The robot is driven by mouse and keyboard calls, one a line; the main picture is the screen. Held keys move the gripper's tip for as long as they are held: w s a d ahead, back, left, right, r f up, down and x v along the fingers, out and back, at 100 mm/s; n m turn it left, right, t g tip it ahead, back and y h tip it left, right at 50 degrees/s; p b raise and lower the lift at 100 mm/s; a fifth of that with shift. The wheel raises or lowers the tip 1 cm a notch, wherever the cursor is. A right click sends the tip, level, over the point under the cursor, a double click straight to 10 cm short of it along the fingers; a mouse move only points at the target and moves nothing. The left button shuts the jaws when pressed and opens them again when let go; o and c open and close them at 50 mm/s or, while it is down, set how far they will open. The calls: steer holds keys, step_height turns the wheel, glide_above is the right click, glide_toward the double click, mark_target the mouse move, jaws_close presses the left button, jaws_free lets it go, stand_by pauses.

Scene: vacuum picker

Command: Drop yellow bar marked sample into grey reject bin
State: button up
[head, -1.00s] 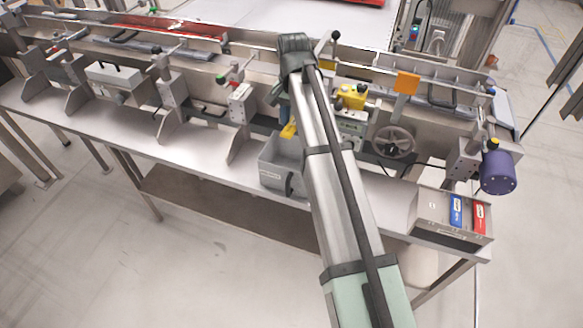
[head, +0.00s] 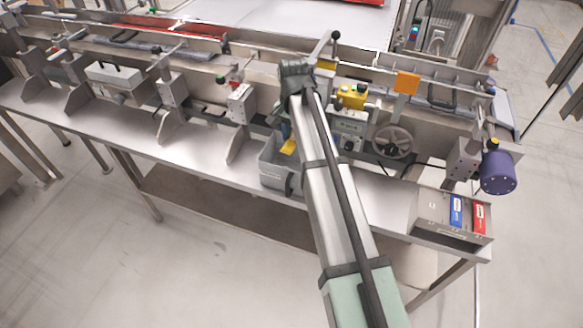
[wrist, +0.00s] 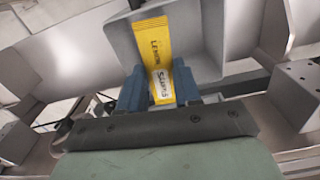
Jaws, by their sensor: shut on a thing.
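The yellow bar (wrist: 155,47) is marked "Lemon" and "Sample" in the wrist view. My gripper (wrist: 160,88) is shut on its near part, with one blue finger on each side. The bar's far end shows against the inside of the grey reject bin (wrist: 212,40). In the head view the grey bin (head: 277,174) stands on the bench, and the yellow bar (head: 289,147) shows at its top opening. My arm hides the right part of the bin and most of the gripper there. I cannot tell how deep the bar reaches.
A machine with a yellow block (head: 351,96), a handwheel (head: 392,142) and an orange plate (head: 407,83) stands behind and right of the bin. A metal box (head: 432,211) with blue and red labels sits at the bench's right end. Bench left of the bin is mostly clear.

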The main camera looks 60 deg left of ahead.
steer(key=o, duration=1.1)
step_height(320, 180, up, 14)
steer(key=shift+f, duration=0.1)
stand_by(0.5)
